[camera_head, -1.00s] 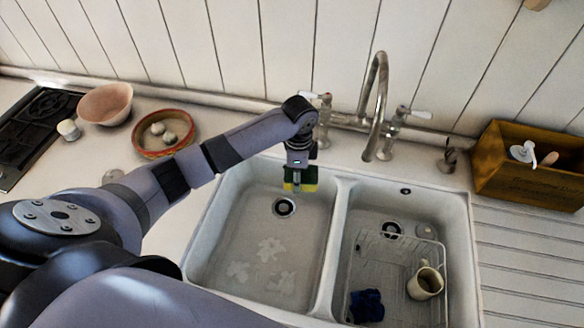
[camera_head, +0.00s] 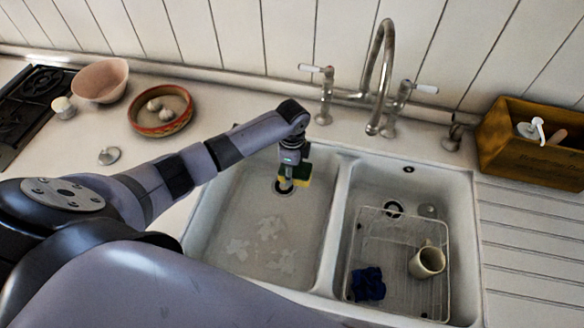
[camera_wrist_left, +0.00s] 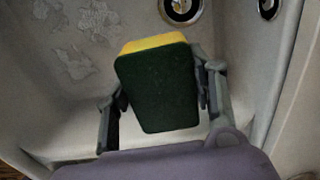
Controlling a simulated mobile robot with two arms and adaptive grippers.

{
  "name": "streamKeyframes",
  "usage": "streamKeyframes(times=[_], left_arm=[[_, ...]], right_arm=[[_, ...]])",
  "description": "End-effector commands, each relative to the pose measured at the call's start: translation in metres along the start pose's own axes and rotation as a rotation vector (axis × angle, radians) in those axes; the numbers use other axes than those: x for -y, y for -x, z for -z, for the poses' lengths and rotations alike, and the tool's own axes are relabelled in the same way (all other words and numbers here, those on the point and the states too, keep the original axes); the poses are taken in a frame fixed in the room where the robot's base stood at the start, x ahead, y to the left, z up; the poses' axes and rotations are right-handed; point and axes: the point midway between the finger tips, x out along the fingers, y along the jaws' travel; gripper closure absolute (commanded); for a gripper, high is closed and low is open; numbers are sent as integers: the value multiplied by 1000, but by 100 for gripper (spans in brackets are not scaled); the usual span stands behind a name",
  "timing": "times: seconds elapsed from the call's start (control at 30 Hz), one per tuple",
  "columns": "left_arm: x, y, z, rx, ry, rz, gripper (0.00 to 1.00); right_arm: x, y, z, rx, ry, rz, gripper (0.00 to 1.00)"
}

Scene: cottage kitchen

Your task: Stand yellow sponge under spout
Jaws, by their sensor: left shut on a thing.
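The yellow sponge (camera_head: 303,175) has a dark green scouring side. My left gripper (camera_head: 293,172) is shut on it and holds it over the back part of the left sink basin (camera_head: 230,225), near the drain. In the left wrist view the sponge (camera_wrist_left: 158,82) sits between the two fingers of the left gripper (camera_wrist_left: 160,95), green face toward the camera, yellow edge at the top. The curved metal spout (camera_head: 384,70) rises behind the divider between the basins, to the right of the sponge. My right gripper is not in view.
The right basin holds a wire rack (camera_head: 400,225) with a beige mug (camera_head: 428,261) and a blue cloth (camera_head: 367,284). A wooden box (camera_head: 530,150) stands at the right. Two tap handles flank the spout. Bowls stand on the left counter.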

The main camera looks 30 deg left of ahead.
Motion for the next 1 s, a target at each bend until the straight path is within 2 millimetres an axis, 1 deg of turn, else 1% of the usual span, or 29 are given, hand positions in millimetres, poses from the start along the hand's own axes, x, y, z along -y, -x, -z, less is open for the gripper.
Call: streamKeyframes(times=[0.03,0.1,0.8,0.9,1.0], left_arm=[[0,-13,0,0,0,0,60],[0,-21,0,0,0,0,60],[0,-103,0,1,0,0,60],[0,-113,0,1,1,0,60],[0,-124,0,0,1,-1,60]], right_arm=[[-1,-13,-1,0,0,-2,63],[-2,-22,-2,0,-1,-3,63],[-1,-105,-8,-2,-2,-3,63],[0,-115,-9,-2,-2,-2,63],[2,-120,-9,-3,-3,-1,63]])
